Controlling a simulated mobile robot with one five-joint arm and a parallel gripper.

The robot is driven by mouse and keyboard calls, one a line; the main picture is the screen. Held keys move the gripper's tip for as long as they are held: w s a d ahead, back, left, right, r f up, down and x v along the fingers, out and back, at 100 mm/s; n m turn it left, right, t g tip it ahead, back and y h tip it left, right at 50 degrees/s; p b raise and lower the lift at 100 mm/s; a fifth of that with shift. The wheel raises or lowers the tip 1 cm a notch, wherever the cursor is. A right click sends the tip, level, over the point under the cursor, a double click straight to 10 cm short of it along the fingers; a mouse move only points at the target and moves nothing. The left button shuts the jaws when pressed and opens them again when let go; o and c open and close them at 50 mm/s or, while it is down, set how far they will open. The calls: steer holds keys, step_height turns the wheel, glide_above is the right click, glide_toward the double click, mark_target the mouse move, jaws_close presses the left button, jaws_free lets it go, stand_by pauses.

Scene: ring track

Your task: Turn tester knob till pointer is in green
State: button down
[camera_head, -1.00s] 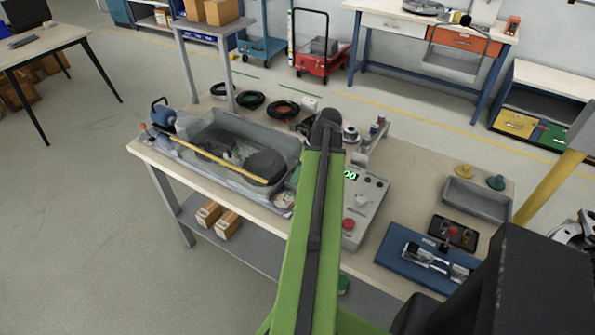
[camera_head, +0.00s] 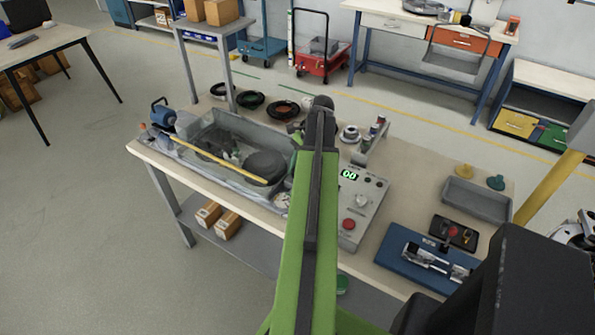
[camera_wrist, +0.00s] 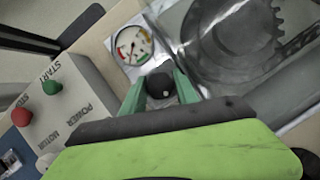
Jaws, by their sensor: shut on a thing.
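The tester is a pale plate with a round dial (camera_wrist: 132,45) in the wrist view; its face has red, yellow and green marks. A thin pointer shows on the dial, but its exact reading is too small to tell. The dial also shows partly beside my arm in the head view (camera_head: 283,200). A black knob (camera_wrist: 160,86) sits just below the dial in the wrist view. My gripper (camera_wrist: 161,79) is shut on it, with a green finger on each side. In the head view my arm hides the knob and gripper.
A grey control box (camera_head: 361,203) with a red button and green display stands right of my arm. A grey tank (camera_head: 240,150) with a gear lies beside the tester. A blue plate (camera_head: 400,270) and grey tray (camera_head: 477,201) are farther right.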

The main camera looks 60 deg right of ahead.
steer(key=n+g, duration=0.1)
steer(key=n, duration=0.3)
steer(key=shift+n+g+y, duration=0.3)
steer(key=shift+n+g, duration=0.1)
stand_by(0.5)
steer(key=c, duration=0.9)
jaws_free()
steer(key=shift+d+r+p, duration=0.1)
steer(key=shift+r+p, duration=0.2)
steer(key=shift+p, duration=0.05)
steer(key=p+v, duration=0.6)
steer(key=v, duration=0.1)
steer(key=shift+d+r+p, duration=0.1)
steer(key=shift+r+p, duration=0.05)
steer(key=shift+p, duration=0.2)
